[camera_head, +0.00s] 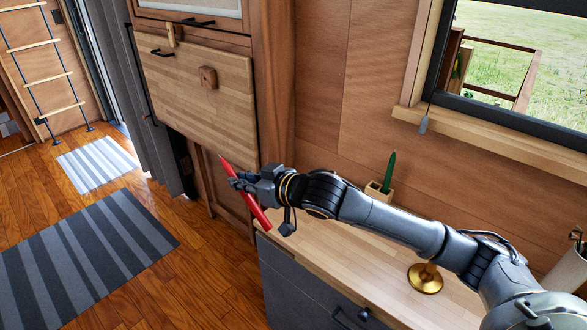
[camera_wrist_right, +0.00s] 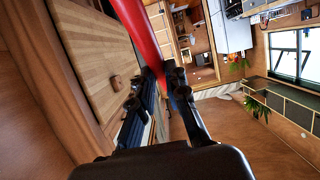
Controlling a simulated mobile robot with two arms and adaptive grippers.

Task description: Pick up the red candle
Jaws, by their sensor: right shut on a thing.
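The red candle (camera_head: 257,212) is held in my right gripper (camera_head: 240,183), whose fingers are shut on it. The candle is tilted, its thin tip at the upper left and its thick end at the lower right. It is in the air past the left end of the counter, in front of the wooden cabinet. In the right wrist view, the candle (camera_wrist_right: 142,35) runs from the top edge down between the two fingers of the right gripper (camera_wrist_right: 155,85). My left gripper is in neither view.
A wooden counter (camera_head: 330,262) on grey drawers bears a brass holder (camera_head: 425,279) and a small wooden block (camera_head: 378,192) with a green candle (camera_head: 389,172). A wooden cabinet (camera_head: 205,95) stands close behind the gripper. Striped rugs (camera_head: 85,255) lie on the open floor at left.

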